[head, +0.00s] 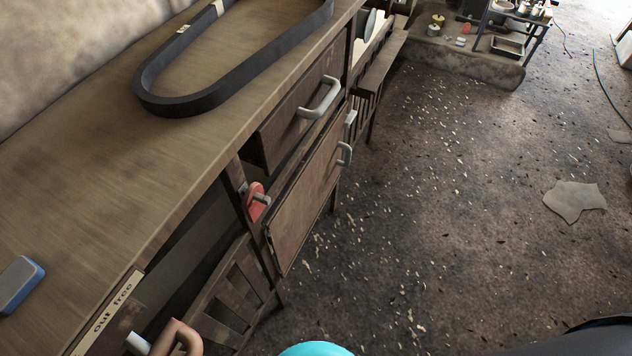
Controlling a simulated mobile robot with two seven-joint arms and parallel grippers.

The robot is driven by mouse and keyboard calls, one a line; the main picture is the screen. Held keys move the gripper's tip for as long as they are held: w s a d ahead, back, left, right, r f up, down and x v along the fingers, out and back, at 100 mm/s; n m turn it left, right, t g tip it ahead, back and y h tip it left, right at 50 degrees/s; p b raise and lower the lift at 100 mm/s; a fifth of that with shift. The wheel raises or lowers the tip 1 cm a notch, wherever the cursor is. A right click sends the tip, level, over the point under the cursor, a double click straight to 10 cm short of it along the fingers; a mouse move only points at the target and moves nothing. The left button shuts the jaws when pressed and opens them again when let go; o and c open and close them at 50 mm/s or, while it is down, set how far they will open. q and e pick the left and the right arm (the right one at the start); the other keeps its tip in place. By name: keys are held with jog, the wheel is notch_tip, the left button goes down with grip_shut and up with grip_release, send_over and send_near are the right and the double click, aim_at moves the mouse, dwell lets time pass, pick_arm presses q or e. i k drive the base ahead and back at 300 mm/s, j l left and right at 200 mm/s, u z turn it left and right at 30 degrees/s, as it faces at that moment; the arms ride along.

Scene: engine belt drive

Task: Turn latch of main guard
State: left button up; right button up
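A red latch (257,202) with a small grey metal pin sits on the bench front, at the left edge of a brown hinged-looking panel (305,198). The panel, which looks like the main guard, has a grey handle (344,154) near its upper right. It stands below a drawer (290,125) that sticks out and has its own grey handle (320,98). The latch's exact turn angle is hard to tell. Neither of my grippers is in view.
A black belt (170,104) lies on the wooden bench top (110,160), with a blue block (20,283) at the left. A copper-coloured handle (180,338) juts out below a label (112,308). A slatted guard (235,290) stands below. The littered floor (430,200) at right is mostly open.

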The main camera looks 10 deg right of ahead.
aim_at(350, 117)
jog(key=u, duration=0.25)
jog(key=i+l+u, duration=0.15)
jog(key=l+u, duration=0.3)
jog(key=i+l+u, duration=0.1)
jog(key=l+u, duration=0.8)
